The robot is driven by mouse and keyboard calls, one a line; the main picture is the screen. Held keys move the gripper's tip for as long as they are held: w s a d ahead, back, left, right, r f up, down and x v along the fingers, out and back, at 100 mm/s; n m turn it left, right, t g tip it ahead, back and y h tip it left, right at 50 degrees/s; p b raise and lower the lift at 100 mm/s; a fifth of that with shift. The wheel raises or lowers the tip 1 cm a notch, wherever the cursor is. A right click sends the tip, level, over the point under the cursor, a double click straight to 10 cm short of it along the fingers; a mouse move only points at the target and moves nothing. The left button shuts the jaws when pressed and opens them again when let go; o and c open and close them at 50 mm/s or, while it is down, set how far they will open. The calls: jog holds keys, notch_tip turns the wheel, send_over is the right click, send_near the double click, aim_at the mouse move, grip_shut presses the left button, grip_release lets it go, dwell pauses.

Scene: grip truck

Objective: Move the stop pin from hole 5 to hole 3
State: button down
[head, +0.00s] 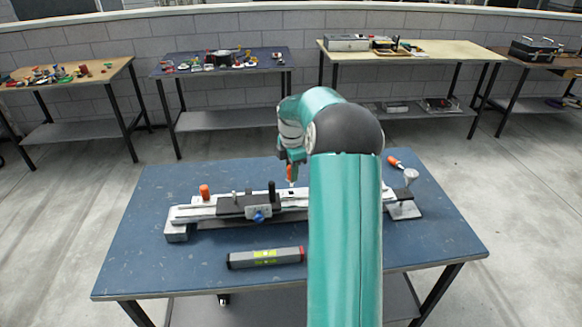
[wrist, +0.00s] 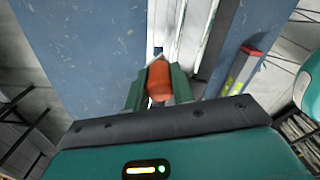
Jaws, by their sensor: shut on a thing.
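The stop pin (wrist: 160,80), with an orange head, is between the two green fingers of my gripper (wrist: 159,88) in the wrist view. In the head view the pin (head: 289,173) shows below my gripper (head: 290,162), just above the long metal rail fixture (head: 186,213). Its pale lower end is over or at the rail; I cannot tell whether it sits in a hole. The hole numbers cannot be read. A second orange-topped peg (head: 204,191) stands upright at the rail's left end. A dark carriage (head: 230,206) with a blue knob (head: 259,217) sits on the rail.
A grey bar with a yellow-green label (head: 265,257) lies at the front of the blue table (head: 160,270). An orange-handled tool (head: 396,162) lies at the back right. My arm hides part of the rail's right half. Other benches stand behind, apart from this table.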

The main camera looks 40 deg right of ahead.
aim_at(291, 186)
jog(key=shift+w+f, duration=0.2)
jog(key=shift+f, duration=2.4)
jog(key=shift+f, duration=0.1)
jog(key=c, duration=1.1)
grip_release()
notch_tip(291, 186, up, 14)
jog(key=shift+f, duration=0.1)
